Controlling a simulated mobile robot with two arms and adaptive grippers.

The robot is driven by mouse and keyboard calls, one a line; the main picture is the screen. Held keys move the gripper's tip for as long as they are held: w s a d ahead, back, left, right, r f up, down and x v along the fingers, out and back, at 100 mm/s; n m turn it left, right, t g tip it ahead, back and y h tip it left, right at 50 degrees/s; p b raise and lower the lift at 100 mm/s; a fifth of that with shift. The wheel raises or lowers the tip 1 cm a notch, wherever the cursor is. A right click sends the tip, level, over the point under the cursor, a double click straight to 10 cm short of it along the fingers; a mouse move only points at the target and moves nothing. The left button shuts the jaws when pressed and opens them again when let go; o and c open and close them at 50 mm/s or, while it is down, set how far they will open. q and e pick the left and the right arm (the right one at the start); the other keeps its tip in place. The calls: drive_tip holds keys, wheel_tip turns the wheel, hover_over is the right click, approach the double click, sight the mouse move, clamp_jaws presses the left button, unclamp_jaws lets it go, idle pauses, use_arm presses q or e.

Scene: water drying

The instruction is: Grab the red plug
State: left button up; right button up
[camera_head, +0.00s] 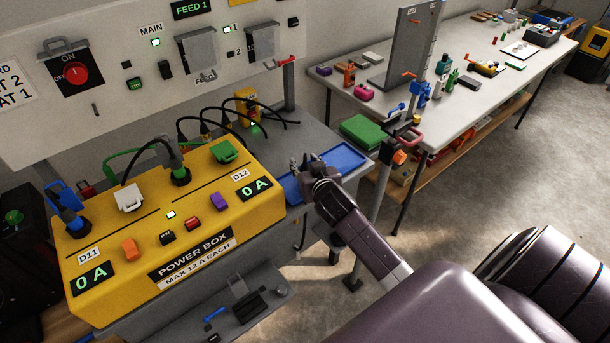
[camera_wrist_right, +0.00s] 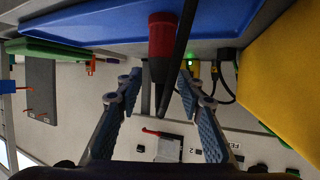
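The red plug (camera_wrist_right: 162,38) shows in the right wrist view near the top middle, in front of the blue tray. Its dark end points down the picture, between my fingertips. A black cable or rod runs close beside it. My right gripper (camera_wrist_right: 159,80) is open, with one finger on each side of the plug's line; I see no clear contact. In the head view my right gripper (camera_head: 307,166) is over the blue tray (camera_head: 345,157); I cannot make out the plug there. My left gripper is not in view.
The yellow power box (camera_head: 130,262) with several plugs and cables stands left of my right gripper. Behind is the white switch panel (camera_head: 110,85). Open floor lies right.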

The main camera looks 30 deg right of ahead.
clamp_jaws()
idle(0.3)
